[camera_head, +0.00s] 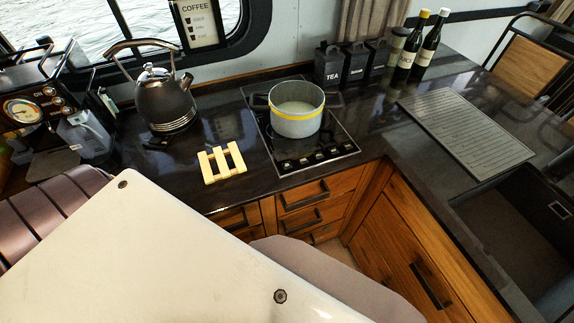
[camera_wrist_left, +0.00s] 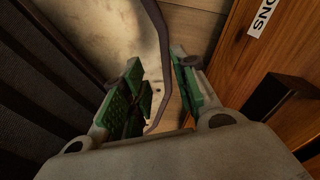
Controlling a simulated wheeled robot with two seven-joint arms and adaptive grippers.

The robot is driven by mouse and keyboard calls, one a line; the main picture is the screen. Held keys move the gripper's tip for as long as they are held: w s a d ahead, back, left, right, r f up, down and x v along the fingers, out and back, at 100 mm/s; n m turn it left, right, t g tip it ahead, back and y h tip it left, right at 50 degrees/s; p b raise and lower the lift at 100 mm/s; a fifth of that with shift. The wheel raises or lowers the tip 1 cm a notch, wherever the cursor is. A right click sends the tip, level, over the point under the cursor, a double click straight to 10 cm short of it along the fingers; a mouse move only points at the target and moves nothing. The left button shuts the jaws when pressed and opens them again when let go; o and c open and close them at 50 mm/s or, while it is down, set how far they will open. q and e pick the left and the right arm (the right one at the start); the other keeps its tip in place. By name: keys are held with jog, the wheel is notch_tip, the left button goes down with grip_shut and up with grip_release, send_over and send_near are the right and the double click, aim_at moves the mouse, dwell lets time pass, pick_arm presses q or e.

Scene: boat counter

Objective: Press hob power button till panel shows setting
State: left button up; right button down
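The black hob (camera_head: 341,144) is set in the dark counter in the head view. A row of small controls (camera_head: 312,158) lies along its front edge. They are too small to read, and I cannot make out a power button or any setting shown. A grey pot (camera_head: 297,121) with a yellow band stands on the hob behind the controls. My left gripper (camera_wrist_left: 158,88) shows only in the left wrist view. Its two green-padded fingers are apart, down by wooden cabinet fronts and away from the hob. My right gripper is in neither view.
A yellow slatted trivet (camera_head: 222,162) lies left of the hob, with a kettle (camera_head: 166,101) behind it. Dark canisters (camera_head: 331,66) and two bottles (camera_head: 428,43) stand at the back. A dark curved strip (camera_wrist_left: 164,60) runs between my left fingers in view. Counter before the canisters is clear.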

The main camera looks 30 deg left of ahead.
pick_arm(q)
grip_shut()
dwell(1.1)
